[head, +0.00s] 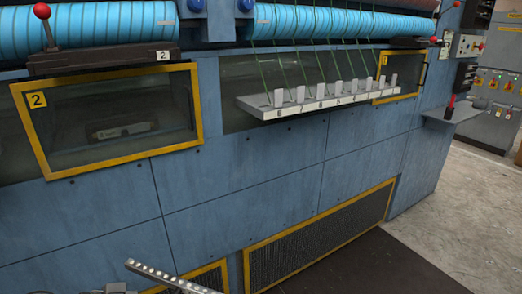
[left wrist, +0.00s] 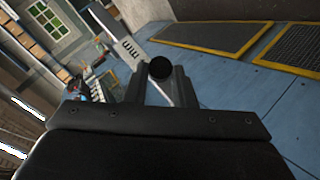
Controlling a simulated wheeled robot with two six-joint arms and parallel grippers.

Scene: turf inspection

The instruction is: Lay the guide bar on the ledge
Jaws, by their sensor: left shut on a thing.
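A pale ledge (head: 331,104) with numbered positions and several upright white tabs juts from the blue machine in the head view. Green threads run down to it. A metal bar with a row of holes (head: 165,274), which looks like the guide bar, slants in at the bottom edge, well below and left of the ledge. In the left wrist view my left gripper (left wrist: 162,82) is shut with a dark round end (left wrist: 160,68) showing between its fingers. This appears to be part of the bar; the rest of the hold is hidden. My right gripper is in neither view.
Yellow-framed windows (head: 22,132) flank the ledge, and yellow-framed vents (head: 318,234) sit low on the machine. Blue rolls (head: 330,23) run above. A small grey shelf (head: 455,110) juts out at right. Space before the panels looks clear.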

